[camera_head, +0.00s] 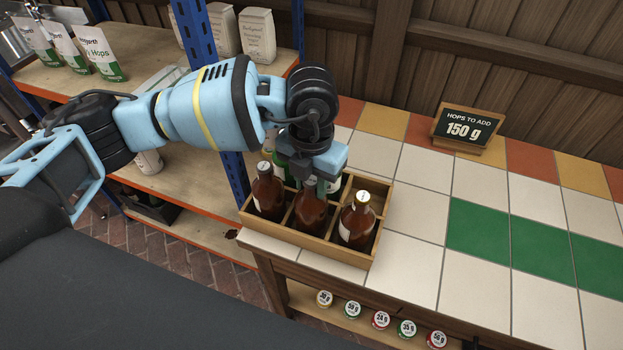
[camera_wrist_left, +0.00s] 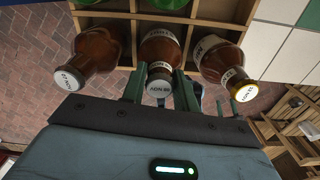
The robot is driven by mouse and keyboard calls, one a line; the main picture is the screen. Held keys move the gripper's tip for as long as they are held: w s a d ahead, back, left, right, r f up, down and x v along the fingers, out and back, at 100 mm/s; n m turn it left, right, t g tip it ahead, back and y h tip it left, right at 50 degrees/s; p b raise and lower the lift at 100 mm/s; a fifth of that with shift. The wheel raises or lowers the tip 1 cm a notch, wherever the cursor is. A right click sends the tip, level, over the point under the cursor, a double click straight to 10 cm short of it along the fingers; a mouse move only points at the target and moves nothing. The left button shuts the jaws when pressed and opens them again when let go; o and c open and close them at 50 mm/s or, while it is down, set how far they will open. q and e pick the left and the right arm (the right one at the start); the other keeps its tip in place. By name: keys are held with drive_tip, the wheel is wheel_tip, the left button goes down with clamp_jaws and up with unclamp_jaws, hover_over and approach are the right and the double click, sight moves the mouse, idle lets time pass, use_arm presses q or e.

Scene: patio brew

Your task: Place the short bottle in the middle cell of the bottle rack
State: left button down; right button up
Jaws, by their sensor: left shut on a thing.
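The wooden bottle rack (camera_head: 300,244) stands at the left end of the tiled counter. My left gripper (camera_head: 314,188) points down over its front row and is shut on the neck of a brown bottle (camera_head: 311,213). This bottle is upright in the front row's middle cell; its base is hidden. In the left wrist view the neck of the held bottle (camera_wrist_left: 160,72) is between the fingers. A brown bottle (camera_head: 267,195) stands in the cell to the left and another (camera_head: 357,222) in the cell to the right. My right gripper is not in view.
Green bottles (camera_head: 334,184) stand in the rack's back row, partly hidden by my gripper. A small sign (camera_head: 466,130) reading "150 g" stands on the counter (camera_head: 415,210). The tiles right of the rack are clear. A shelf with hop bags (camera_head: 100,52) and a blue post is at the left.

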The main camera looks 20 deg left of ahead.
use_arm(q)
drive_tip(key=shift+r, duration=0.15)
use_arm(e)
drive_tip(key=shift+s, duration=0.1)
use_arm(q)
drive_tip(key=c, duration=1.1)
unclamp_jaws()
drive_tip(key=shift+f, duration=0.2)
drive_tip(key=shift+o, duration=0.2)
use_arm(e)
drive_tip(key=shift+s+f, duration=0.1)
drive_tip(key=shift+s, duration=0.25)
use_arm(q)
drive_tip(key=shift+r, duration=0.5)
wheel_tip(320, 180, up, 11)
drive_tip(key=shift+r, duration=0.15)
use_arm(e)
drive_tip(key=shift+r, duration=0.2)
